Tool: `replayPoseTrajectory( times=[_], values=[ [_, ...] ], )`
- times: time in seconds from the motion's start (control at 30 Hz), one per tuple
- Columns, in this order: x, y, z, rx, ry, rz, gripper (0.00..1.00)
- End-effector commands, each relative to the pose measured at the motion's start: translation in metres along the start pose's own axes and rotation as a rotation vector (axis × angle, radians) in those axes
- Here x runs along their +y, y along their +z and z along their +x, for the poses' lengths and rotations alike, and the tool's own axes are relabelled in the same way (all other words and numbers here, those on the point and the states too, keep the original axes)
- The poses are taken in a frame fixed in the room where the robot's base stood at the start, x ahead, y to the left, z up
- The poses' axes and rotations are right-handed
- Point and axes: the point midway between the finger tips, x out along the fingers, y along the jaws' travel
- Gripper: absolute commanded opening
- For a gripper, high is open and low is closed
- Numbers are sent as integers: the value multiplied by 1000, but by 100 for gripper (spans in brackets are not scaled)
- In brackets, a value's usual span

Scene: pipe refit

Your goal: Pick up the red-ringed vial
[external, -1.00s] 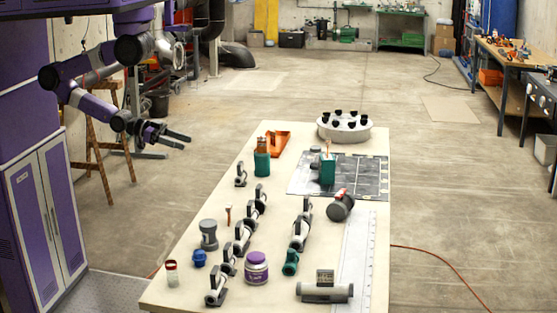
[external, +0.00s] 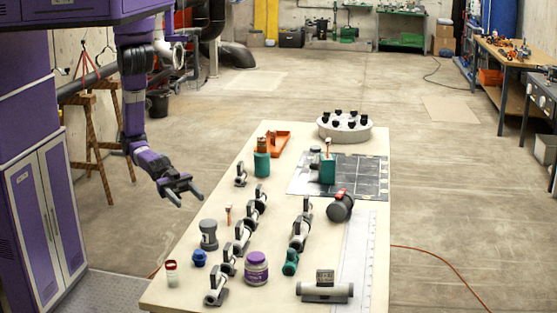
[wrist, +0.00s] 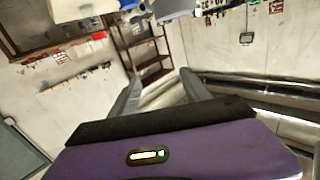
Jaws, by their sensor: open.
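The red-ringed vial (external: 171,274) stands upright at the near left corner of the table in the external view. It is a small clear or whitish cylinder with a red band at its top. My gripper (external: 188,197) is open and empty, just off the table's left edge. It is above and farther back than the vial, clearly apart from it. In the wrist view my gripper (wrist: 158,88) shows two spread fingers with nothing between them. The vial cannot be made out in the wrist view.
Close to the vial are a blue fitting (external: 199,258), a grey coupling (external: 208,235) and a grey pipe clamp (external: 215,285). A purple-lidded jar (external: 256,269) is farther right. Several more clamps and fittings fill the table (external: 335,230). The floor left of the table is open.

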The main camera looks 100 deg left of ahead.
Motion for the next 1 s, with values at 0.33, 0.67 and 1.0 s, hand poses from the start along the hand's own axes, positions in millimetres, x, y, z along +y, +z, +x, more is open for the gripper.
replayPoseTrajectory(
  times=[0.33,0.67,1.0],
  values=[
    [137,8,116,-117,182,-8,56],
    [135,73,132,-359,107,-19,56],
    [137,83,156,-368,102,-32,56]
  ],
)
